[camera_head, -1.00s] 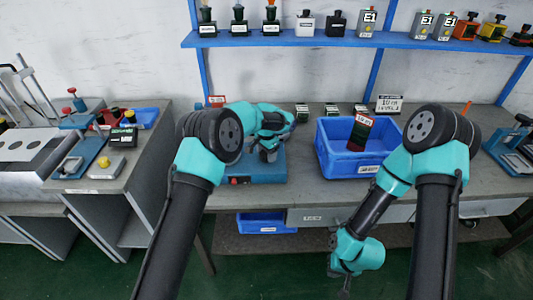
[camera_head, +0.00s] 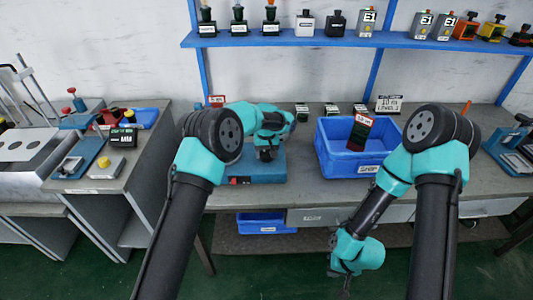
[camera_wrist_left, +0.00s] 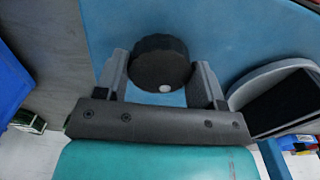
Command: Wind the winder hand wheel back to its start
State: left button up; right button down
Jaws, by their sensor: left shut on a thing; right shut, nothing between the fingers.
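The winder (camera_head: 262,172) is a blue-based unit on the bench in the head view, partly hidden under my left arm. In the left wrist view the hand wheel (camera_wrist_left: 160,62) is a dark round knob with a pale dot on its lower edge, above a blue surface. My left gripper (camera_wrist_left: 160,80) has one finger on each side of the wheel and is shut on it. In the head view my left gripper (camera_head: 266,153) is small and mostly hidden by the wrist. My right gripper (camera_head: 347,284) hangs low in front of the bench, shut and empty.
A blue bin (camera_head: 335,163) holding a dark, red-topped item stands right of the winder. Several small labelled blocks stand behind. A blue shelf (camera_head: 300,40) with parts runs along the wall. A side bench (camera_head: 110,180) with fixtures is at left.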

pick_arm(q)
jog(key=n, duration=1.5)
jog(key=shift+n, duration=0.3)
jog(key=n, duration=0.5)
jog(key=shift+w, duration=0.1)
jog(key=n, duration=0.6)
jog(key=o, duration=0.9)
jog(key=shift+o, duration=0.2)
jog(key=shift+r, duration=0.1)
